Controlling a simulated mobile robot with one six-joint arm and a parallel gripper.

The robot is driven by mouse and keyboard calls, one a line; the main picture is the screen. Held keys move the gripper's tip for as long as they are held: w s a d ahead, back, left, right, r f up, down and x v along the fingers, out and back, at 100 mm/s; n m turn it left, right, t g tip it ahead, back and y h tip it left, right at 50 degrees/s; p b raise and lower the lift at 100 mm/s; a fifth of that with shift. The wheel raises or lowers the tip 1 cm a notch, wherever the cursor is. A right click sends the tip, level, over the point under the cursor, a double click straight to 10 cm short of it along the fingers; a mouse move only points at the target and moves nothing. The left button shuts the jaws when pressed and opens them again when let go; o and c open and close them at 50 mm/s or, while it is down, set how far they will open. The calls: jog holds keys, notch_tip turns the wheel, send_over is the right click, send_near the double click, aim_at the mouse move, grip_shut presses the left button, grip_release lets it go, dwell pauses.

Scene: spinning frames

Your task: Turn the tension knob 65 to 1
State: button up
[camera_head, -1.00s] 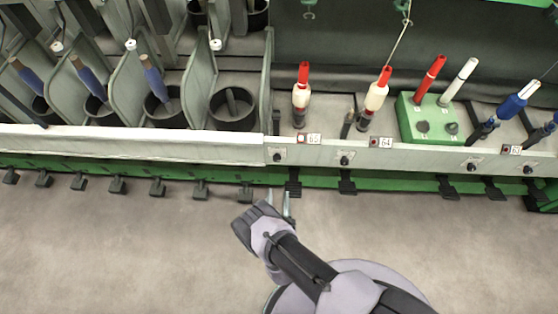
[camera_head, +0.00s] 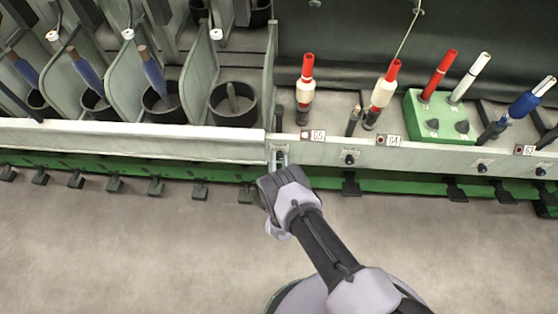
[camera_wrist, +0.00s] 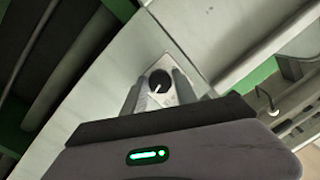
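The tension knob 65 is a small round black knob with a white pointer line, on a pale plate on the rail; it shows in the wrist view (camera_wrist: 159,81). The pointer slants toward the lower left in that view. My gripper (camera_wrist: 158,88) is open, with one finger on each side of the knob; I cannot tell whether either finger touches it. In the head view my gripper (camera_head: 280,158) is at the rail below the 65 label (camera_head: 312,135), and its fingers largely hide the knob.
Another knob (camera_head: 349,160) sits to the right below the 64 label (camera_head: 388,140). A green box (camera_head: 437,118) holds red and white bobbins above the rail. Black pedals (camera_head: 351,184) stick out below. The grey floor in front is clear.

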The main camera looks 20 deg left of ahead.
grip_shut()
jog(key=n+p, duration=0.1)
jog(key=n, duration=0.3)
jog(key=shift+r+p, duration=0.1)
jog(key=shift+p, duration=0.25)
jog(key=n+p, duration=0.1)
jog(key=n, duration=0.3)
jog(key=shift+g+h, duration=0.3)
jog(key=shift+h, duration=0.1)
jog(key=n, duration=0.5)
jog(key=shift+h, duration=0.3)
jog(key=n+b, duration=0.1)
jog(key=n, duration=0.4)
jog(key=shift+h, duration=0.3)
jog(key=shift+n, duration=0.4)
